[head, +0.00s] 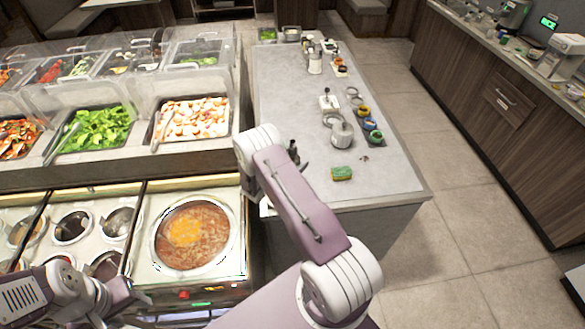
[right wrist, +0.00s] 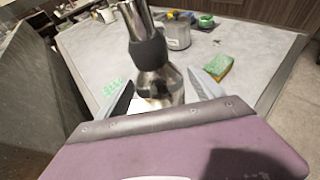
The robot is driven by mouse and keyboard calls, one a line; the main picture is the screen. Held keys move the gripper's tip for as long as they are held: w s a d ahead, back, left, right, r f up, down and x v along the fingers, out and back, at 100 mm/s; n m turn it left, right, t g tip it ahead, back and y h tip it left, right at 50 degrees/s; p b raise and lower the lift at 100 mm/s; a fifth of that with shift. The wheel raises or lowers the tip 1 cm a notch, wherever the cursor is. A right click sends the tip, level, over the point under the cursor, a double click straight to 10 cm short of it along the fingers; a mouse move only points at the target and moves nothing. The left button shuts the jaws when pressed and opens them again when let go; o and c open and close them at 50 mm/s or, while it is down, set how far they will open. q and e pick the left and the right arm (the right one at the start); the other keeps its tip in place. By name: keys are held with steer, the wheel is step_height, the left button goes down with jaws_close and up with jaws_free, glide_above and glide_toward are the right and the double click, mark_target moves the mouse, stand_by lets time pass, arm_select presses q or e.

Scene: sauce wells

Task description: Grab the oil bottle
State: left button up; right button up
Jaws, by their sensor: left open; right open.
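The oil bottle (right wrist: 150,50) stands upright on the grey counter in the right wrist view, with a shiny neck, a dark band and a glassy lower body. My right gripper (right wrist: 163,97) is open, with one finger on each side of the bottle's lower body. I cannot tell whether the fingers touch it. In the head view only the dark upper part of the bottle (head: 293,150) shows beside my right arm, which hides the rest and most of the right gripper. My left gripper (head: 137,301) is open and empty at the lower left, over the sauce wells.
On the counter (head: 290,95) are a green-yellow sponge (head: 342,173), a metal pot (head: 342,134) and several small sauce cups (head: 370,124). The salad bar with a soup well (head: 195,235) lies left. Floor is clear to the right of the counter.

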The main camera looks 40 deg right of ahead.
mark_target(292, 154)
steer(key=shift+s+a+r, duration=0.1)
steer(key=c, duration=1.1)
jaws_close()
steer(key=shift+r, duration=0.1)
steer(key=shift+r, duration=0.4)
steer(key=r, duration=0.1)
steer(key=r+b, duration=0.1)
steer(key=r, duration=0.1)
steer(key=shift+s+a+r+b, duration=0.1)
steer(key=shift+s+r+b, duration=0.1)
steer(key=shift+s+b, duration=0.1)
steer(key=s+a+r+b, duration=0.2)
steer(key=s+r, duration=0.4)
steer(key=s, duration=0.4)
steer(key=shift+b+v, duration=0.3)
steer(key=shift+v, duration=0.5)
steer(key=shift+w, duration=0.1)
